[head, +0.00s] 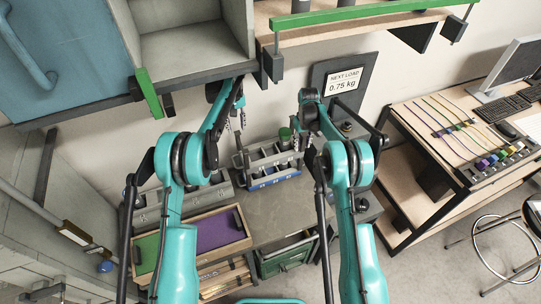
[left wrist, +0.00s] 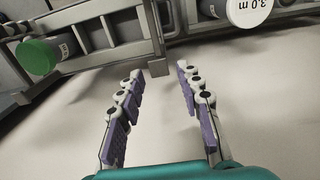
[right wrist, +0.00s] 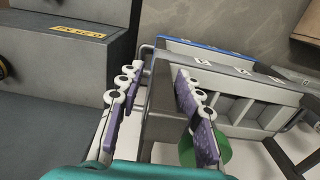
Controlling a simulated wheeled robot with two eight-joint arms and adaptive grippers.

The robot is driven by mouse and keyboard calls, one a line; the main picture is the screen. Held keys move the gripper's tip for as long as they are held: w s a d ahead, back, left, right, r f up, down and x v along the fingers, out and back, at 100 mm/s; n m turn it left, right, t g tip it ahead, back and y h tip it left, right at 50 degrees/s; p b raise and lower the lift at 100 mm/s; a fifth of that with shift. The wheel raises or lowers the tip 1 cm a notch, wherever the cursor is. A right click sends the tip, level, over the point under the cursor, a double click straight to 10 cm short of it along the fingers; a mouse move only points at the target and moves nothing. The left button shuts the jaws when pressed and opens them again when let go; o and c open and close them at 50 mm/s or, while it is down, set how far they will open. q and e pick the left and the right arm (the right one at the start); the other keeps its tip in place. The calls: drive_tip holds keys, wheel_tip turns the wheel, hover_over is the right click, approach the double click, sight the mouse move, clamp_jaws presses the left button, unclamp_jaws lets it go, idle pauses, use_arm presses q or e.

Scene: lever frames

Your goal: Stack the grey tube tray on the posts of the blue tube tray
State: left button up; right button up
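The grey tube tray (head: 271,160) is between my two grippers in the head view, directly above the blue tube tray (head: 273,182). I cannot tell whether it rests on the posts. My left gripper (head: 236,122) is open; a grey end post (left wrist: 158,66) of the tray stands just beyond its fingertips (left wrist: 158,72). My right gripper (head: 299,138) is open, with a grey end bar (right wrist: 163,125) between its fingers (right wrist: 160,72), not visibly clamped. The right wrist view also shows the grey tray's compartments (right wrist: 235,105) and a blue edge (right wrist: 205,45) behind.
Overhead shelves (head: 345,20) hang close above the arms. A sign (head: 343,81) stands behind. A grey bench (head: 275,215) is clear in front of the trays. A cable table (head: 460,130) is at right.

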use_arm(q)
wheel_tip(320, 180, up, 3)
drive_tip(key=shift+f, duration=0.2)
use_arm(e)
drive_tip(key=shift+r, duration=0.15)
wheel_tip(320, 180, up, 12)
drive_tip(key=shift+f, duration=0.15)
drive_tip(key=shift+f, duration=0.1)
idle(0.4)
